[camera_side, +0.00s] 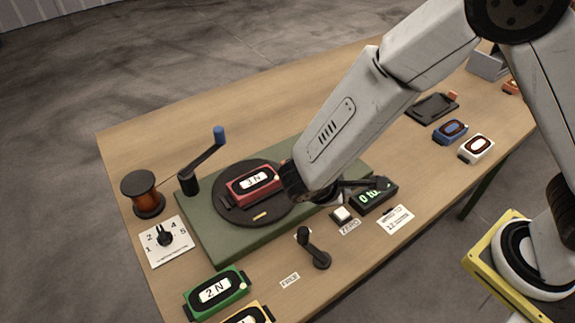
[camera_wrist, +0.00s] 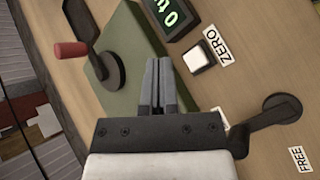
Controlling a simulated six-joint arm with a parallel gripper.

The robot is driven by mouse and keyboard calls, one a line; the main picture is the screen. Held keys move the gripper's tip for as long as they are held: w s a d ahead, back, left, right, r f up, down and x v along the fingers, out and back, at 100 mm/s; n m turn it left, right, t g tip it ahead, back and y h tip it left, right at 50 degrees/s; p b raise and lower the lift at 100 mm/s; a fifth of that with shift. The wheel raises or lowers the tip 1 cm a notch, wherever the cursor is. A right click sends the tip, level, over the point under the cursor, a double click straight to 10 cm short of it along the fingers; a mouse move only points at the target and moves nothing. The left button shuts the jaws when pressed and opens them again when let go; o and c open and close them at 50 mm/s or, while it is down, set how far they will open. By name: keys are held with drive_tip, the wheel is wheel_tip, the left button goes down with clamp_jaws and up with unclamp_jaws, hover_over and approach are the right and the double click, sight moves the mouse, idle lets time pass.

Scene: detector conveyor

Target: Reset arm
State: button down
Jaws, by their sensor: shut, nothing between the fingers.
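My gripper (camera_wrist: 159,70) is shut and empty in the wrist view. Its two grey fingers lie together, above the edge of the green board. In the side view my arm reaches down over the right part of the green board (camera_side: 240,244), and the fingers are hard to make out. A red "3 N" module (camera_side: 240,195) sits on the dark round turntable (camera_side: 235,215), left of my wrist. A crank with a red handle (camera_wrist: 70,50) is left of my fingers in the wrist view.
A blue-handled crank (camera_side: 205,159), spool (camera_side: 143,194), selector dial (camera_side: 165,237) and green "2 N" module (camera_side: 215,292) stand left. A display (camera_side: 373,195), ZERO button (camera_side: 342,215) and lever (camera_side: 318,257) stand near my gripper. Blue (camera_side: 450,131) and white (camera_side: 475,148) modules lie right.

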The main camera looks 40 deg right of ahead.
drive_tip(key=shift+d, duration=0.1)
drive_tip(key=shift+s+d+r+m+g+y, duration=0.15)
drive_tip(key=shift+s+d+m+g+y, duration=0.05)
drive_tip(key=shift+d+m+g+y, duration=0.25)
drive_tip(key=s+d+r+m+t+y, duration=0.2)
drive_tip(key=s+d+r+m+y, duration=0.1)
drive_tip(key=d+r+m+y, duration=0.3)
drive_tip(key=d+m+y, duration=0.2)
drive_tip(key=d+m, duration=0.1)
drive_tip(key=d, duration=0.1)
drive_tip(key=shift+s+d+r, duration=0.15)
drive_tip(key=shift+s, duration=0.1)
